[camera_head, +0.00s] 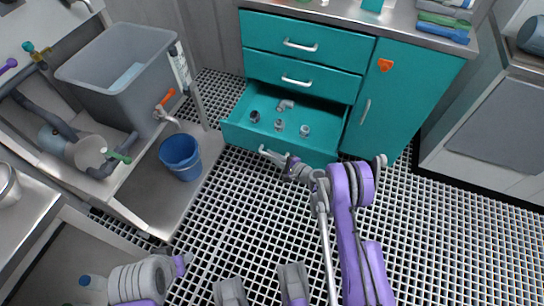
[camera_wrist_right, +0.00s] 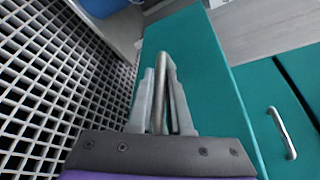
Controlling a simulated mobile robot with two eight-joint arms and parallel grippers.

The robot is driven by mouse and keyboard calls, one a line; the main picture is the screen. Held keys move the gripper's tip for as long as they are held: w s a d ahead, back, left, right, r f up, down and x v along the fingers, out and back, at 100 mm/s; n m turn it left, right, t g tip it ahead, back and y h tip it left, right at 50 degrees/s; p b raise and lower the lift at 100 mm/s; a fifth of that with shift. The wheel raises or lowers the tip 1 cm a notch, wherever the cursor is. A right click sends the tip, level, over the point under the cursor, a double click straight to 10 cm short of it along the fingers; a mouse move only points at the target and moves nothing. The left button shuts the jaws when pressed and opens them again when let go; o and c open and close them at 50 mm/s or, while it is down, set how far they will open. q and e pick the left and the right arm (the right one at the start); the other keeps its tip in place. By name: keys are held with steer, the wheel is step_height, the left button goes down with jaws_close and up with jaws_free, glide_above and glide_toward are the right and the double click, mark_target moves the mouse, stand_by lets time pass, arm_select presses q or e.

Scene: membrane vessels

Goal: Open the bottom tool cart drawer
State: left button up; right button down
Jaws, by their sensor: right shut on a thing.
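The teal tool cart (camera_head: 395,95) stands at the back. Its bottom drawer (camera_head: 240,135) is pulled out, with its inside visible from above. My right gripper (camera_head: 272,158) is at the front of this drawer, shut on the drawer's handle (camera_head: 263,151). In the right wrist view the metal handle (camera_wrist_right: 170,85) stands between the two grey fingers (camera_wrist_right: 160,100), against the teal drawer front (camera_wrist_right: 195,75). Part of the handle is hidden by the fingers.
Several small grey fittings (camera_head: 280,125) lie in the open drawer. The two upper drawers (camera_head: 265,65) are closed, as is the cupboard door (camera_head: 400,80) at right. A blue bucket (camera_head: 181,158) stands left of the drawer. The grated floor (camera_head: 240,210) before the drawer is clear.

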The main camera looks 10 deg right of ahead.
steer(key=c, duration=0.8)
jaws_free()
steer(key=shift+c, duration=0.2)
steer(key=p+v, duration=0.1)
steer(key=v, duration=1)
steer(key=shift+p, duration=0.4)
